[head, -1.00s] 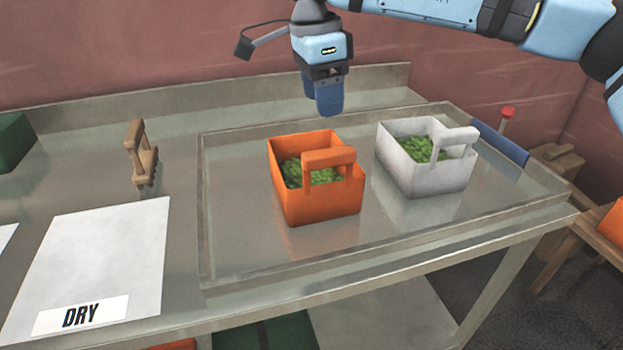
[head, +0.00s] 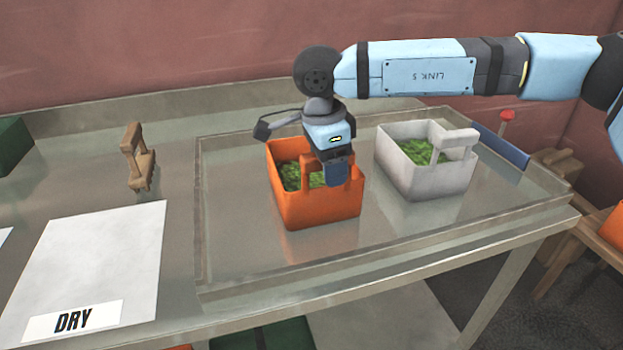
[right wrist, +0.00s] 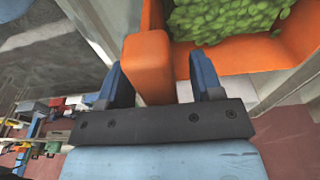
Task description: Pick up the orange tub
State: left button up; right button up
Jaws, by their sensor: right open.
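The orange tub (head: 318,209) stands upright on the metal table, holding green leafy contents. Its raised handle is partly hidden by my right gripper (head: 338,176) in the head view. In the right wrist view the tub's handle (right wrist: 147,62) lies between the two blue fingers of my right gripper (right wrist: 160,85). The fingers are open, one on each side of the handle, with a gap showing on the right side. The tub's wall and green contents (right wrist: 225,18) show beyond. My left gripper is not in view.
A white tub (head: 412,178) with green contents stands close to the right of the orange one. A wooden stamp-like tool (head: 137,160) and a white sheet labelled DRY (head: 95,265) lie to the left.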

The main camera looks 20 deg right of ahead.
jog(key=shift+f, duration=0.1)
grip_shut()
dwell(0.3)
